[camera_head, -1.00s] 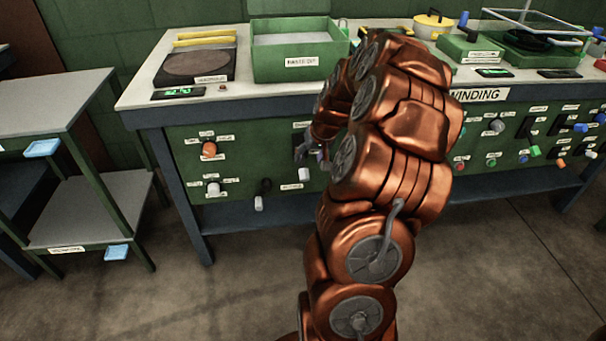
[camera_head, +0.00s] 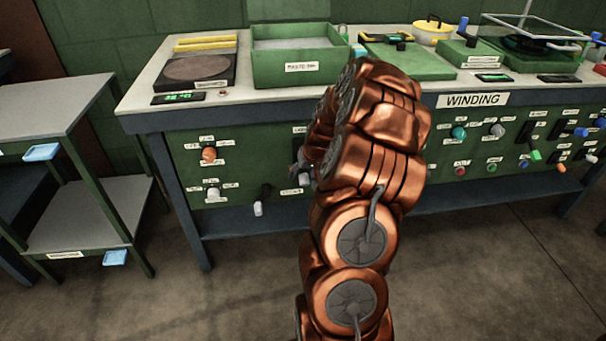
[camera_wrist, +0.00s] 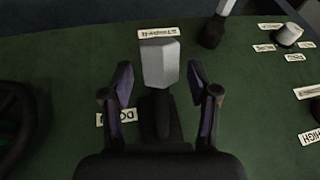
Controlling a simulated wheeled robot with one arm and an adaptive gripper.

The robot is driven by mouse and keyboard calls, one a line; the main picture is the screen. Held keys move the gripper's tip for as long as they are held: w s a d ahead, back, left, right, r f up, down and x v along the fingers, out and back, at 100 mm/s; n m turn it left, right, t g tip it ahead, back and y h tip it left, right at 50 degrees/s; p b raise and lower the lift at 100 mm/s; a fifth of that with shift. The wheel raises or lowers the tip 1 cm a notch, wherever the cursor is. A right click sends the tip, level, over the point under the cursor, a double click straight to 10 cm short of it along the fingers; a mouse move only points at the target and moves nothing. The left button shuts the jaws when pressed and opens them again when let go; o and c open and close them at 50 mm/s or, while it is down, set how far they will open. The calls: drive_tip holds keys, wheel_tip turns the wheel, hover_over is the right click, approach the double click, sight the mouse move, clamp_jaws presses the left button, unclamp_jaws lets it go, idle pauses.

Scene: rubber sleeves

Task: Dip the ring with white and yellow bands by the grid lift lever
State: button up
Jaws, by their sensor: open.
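In the wrist view my gripper (camera_wrist: 160,67) is open, with one finger on each side of a pale grey lever handle (camera_wrist: 161,60) on a dark stem. I see no clear grip on it. The label by the handle is upside down and too small to read; a partly hidden label behind begins "DO". In the head view my arm covers most of the gripper and this lever. A green tank (camera_head: 299,67) with a dip label stands on the bench above. I cannot make out a ring with white and yellow bands.
Another white-tipped lever (camera_wrist: 225,8) and a white knob (camera_wrist: 288,35) are close by on the panel. The bench (camera_head: 135,97) carries a dark hotplate-like unit (camera_head: 196,70), a green block (camera_head: 412,62) and a yellow pot (camera_head: 432,30). A shelf cart (camera_head: 50,90) stands left.

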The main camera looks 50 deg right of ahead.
sight(302, 173)
clamp_jaws()
idle(0.3)
drive_tip(key=shift+r, duration=0.1)
drive_tip(key=shift+r+g+y+p, duration=0.45)
drive_tip(key=shift+g+p, duration=0.15)
drive_tip(key=shift+p, duration=0.2)
drive_tip(key=shift+s+a+r+m+g+y+p, duration=0.15)
drive_tip(key=shift+r+g+y+p, duration=0.25)
drive_tip(key=shift+g+p, duration=0.15)
drive_tip(key=shift+s+a+r+m+g+y+p, duration=0.15)
drive_tip(key=shift+r+g+y+p, duration=0.2)
drive_tip(key=shift+g+p, duration=0.2)
unclamp_jaws()
drive_tip(key=shift+r, duration=0.15)
